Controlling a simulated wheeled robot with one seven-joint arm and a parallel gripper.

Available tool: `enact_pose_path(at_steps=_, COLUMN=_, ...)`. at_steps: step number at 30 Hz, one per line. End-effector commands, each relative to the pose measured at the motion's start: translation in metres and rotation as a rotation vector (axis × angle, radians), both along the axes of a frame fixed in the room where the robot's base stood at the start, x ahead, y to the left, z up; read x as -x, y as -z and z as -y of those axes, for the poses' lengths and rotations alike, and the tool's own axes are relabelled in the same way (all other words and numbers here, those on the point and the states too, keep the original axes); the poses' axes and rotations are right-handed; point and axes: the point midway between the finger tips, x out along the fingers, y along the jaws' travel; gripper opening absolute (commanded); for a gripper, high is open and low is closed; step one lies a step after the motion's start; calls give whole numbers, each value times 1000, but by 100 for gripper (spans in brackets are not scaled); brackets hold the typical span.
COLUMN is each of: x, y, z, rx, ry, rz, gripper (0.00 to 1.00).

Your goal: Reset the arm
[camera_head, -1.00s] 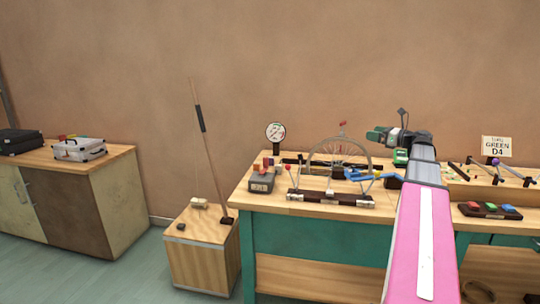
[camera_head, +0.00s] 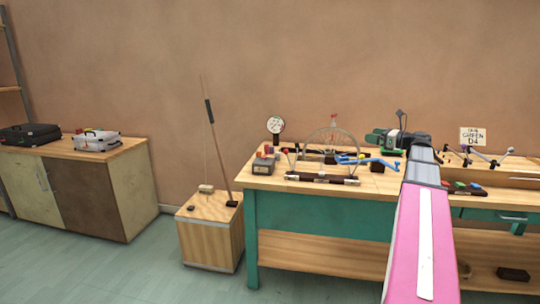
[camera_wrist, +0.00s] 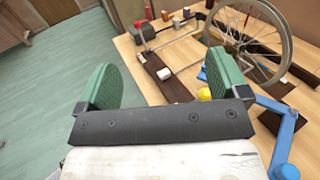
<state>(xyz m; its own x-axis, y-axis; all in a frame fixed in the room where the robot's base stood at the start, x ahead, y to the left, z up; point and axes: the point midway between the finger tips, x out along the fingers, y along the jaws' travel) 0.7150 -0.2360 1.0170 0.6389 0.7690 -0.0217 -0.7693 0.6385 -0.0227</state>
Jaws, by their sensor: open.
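My gripper (camera_wrist: 165,82) shows in the wrist view with its two green fingers wide apart and nothing between them. It is above the workbench, over its front left part in that view. In the head view my pink arm reaches forward over the workbench (camera_head: 375,183), and the green-fingered gripper (camera_head: 376,137) is at its far end, above the bench top. The fingertips are small and partly hidden there.
A wheel (camera_head: 333,142), a dark bar instrument (camera_head: 322,178), blue levers (camera_head: 370,160) and a round dial (camera_head: 275,125) stand on the bench. A wooden box (camera_head: 210,235) with an upright pole is left of it. A cabinet (camera_head: 115,195) holds two cases further left.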

Motion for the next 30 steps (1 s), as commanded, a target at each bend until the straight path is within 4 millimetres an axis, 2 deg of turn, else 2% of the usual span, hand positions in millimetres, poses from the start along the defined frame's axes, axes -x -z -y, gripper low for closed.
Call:
enact_pose_path(at_steps=10, x=2, y=53, z=-37, rx=180, ry=-29, rz=17, gripper=93)
enact_pose_path(at_steps=17, x=11, y=114, z=-77, rx=398, ry=-94, rz=47, gripper=93)
enact_pose_path(at_steps=20, x=21, y=153, z=-102, rx=539, ry=-154, rz=72, gripper=93)
enact_pose_path(at_steps=23, x=39, y=203, z=-134, rx=729, ry=-257, rz=114, gripper=93)
enact_pose_path(at_steps=26, x=65, y=257, z=-165, rx=936, ry=-404, rz=177, gripper=93)
enact_pose_path(at_steps=30, x=110, y=326, z=-200, rx=1220, ry=-677, rz=298, gripper=93)
